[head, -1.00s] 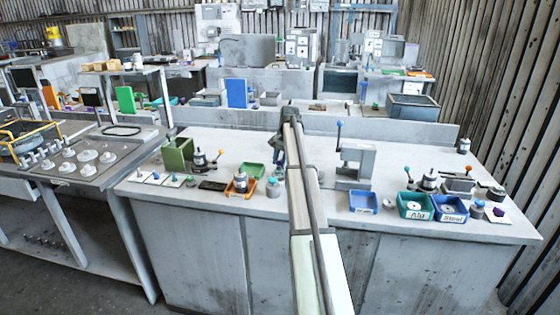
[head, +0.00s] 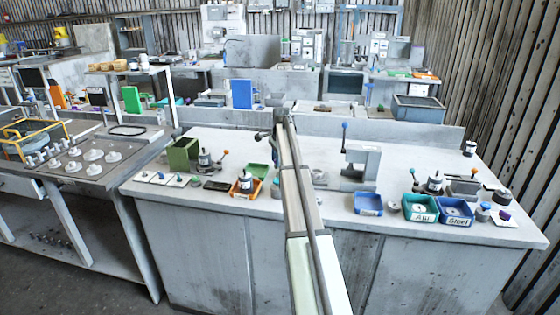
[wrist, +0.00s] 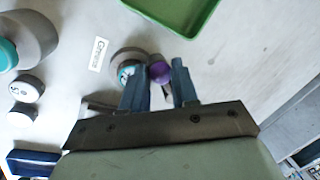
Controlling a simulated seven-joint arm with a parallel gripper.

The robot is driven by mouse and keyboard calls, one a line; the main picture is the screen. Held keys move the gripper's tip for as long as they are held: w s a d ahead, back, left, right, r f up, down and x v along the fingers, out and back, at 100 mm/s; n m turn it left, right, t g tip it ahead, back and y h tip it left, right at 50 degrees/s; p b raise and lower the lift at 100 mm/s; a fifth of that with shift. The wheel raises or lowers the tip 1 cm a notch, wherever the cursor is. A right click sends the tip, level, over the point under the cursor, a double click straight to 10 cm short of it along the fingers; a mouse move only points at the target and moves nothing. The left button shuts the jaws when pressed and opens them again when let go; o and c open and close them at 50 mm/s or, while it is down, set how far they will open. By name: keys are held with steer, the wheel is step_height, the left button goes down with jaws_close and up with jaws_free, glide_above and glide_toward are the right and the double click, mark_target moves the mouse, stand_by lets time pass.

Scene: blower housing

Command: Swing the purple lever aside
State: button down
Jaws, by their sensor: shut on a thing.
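In the wrist view, the purple ball knob (wrist: 160,72) of the lever sits between the two blue-grey fingers of my gripper (wrist: 158,66). My gripper is shut on this knob. A round grey part with a teal and white top (wrist: 127,72) lies just left of the knob, partly behind the left finger. The lever's rod is mostly hidden by the fingers. In the head view my own arm hides the lever and most of the gripper.
A green tray (wrist: 180,12) lies above the gripper in the wrist view. A grey part with a teal top (wrist: 30,38), a white disc (wrist: 27,88) and a dark blue tray (wrist: 32,162) are at left. In the head view, a grey clamp stand (head: 360,165) stands right of my arm.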

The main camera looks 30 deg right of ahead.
steer(key=w+m, duration=0.1)
steer(key=m, duration=0.1)
steer(key=w+m, duration=0.1)
steer(key=m, duration=0.1)
steer(key=shift+w+m+h, duration=0.25)
steer(key=shift+m+h, duration=0.05)
steer(key=shift+h, duration=0.1)
steer(key=shift+w+d+m+g, duration=0.3)
steer(key=shift+w+m, duration=0.25)
steer(key=shift+m, duration=0.65)
steer(key=shift+w+d+m+h, duration=0.2)
steer(key=shift+w+m, duration=0.1)
steer(key=shift+m, duration=0.45)
steer(key=shift+w+d+m+h, duration=0.2)
steer(key=shift+w+m, duration=0.05)
steer(key=shift+m, duration=0.5)
steer(key=c, duration=0.9)
jaws_free()
steer(key=v, duration=1.3)
steer(key=shift+w+r, duration=0.2)
steer(key=shift+r, duration=0.25)
steer(key=shift+a, duration=0.1)
